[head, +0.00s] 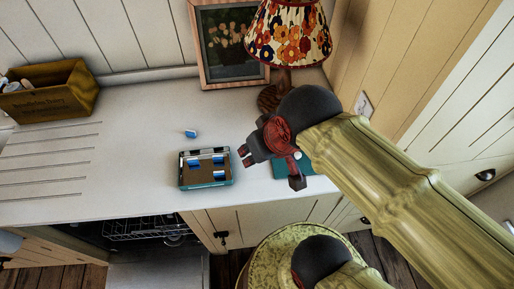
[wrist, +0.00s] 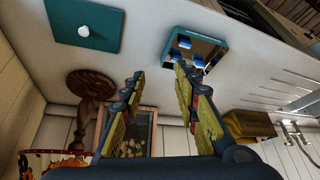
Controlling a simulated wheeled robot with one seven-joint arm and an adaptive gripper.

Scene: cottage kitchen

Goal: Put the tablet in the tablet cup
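My gripper (head: 270,168) is open and empty above the counter, its two fingers apart; they also show in the wrist view (wrist: 159,72). A small blue-and-white tablet (head: 190,133) lies loose on the counter behind a teal-edged tray (head: 207,186). Several blue-and-white pieces (head: 194,162) lie in the tray. In the wrist view the tray (wrist: 222,42) is beyond the right finger. A small white round thing (wrist: 84,31) stands on a teal mat (wrist: 98,14); I cannot tell whether it is the tablet cup. In the head view my gripper partly covers the mat (head: 280,172).
A floral-shaded lamp (head: 288,35) and a framed picture (head: 232,45) stand at the back. A wooden box (head: 50,95) is at the far left. The open dishwasher (head: 140,232) is below the counter's front edge. The counter left of the tray is clear.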

